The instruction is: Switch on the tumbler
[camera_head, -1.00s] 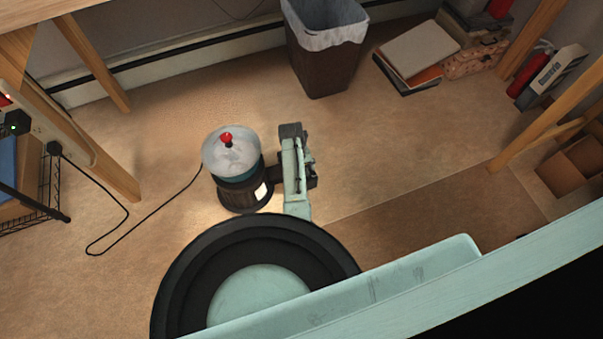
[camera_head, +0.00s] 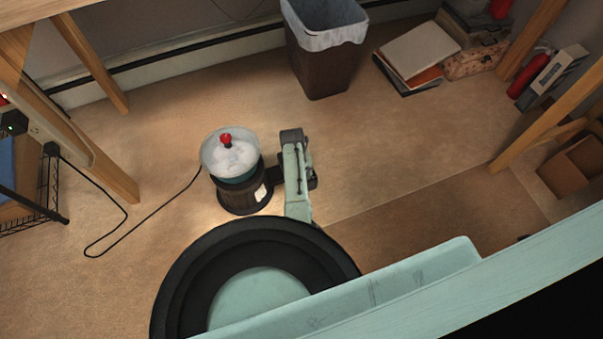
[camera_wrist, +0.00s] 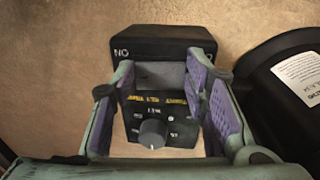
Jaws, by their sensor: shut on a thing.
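The tumbler (camera_head: 243,194) stands upright on the floor, with a dark round base, a clear bowl holding white contents and a red knob on top. In the wrist view its black base (camera_wrist: 286,90) with a white label is at right. My gripper (camera_wrist: 160,88) is shut on a black control box (camera_wrist: 155,45), its purple-padded fingers on both sides. The box shows upside-down lettering, a grey part (camera_wrist: 160,76) between the fingers and a round knob (camera_wrist: 152,134).
A black cord (camera_head: 145,221) runs from the tumbler across the floor to a power strip (camera_head: 40,135) at left. A lined bin (camera_head: 322,70), stacked books (camera_head: 415,55) and wooden legs (camera_head: 95,65) stand around. Floor between tumbler and bin is clear.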

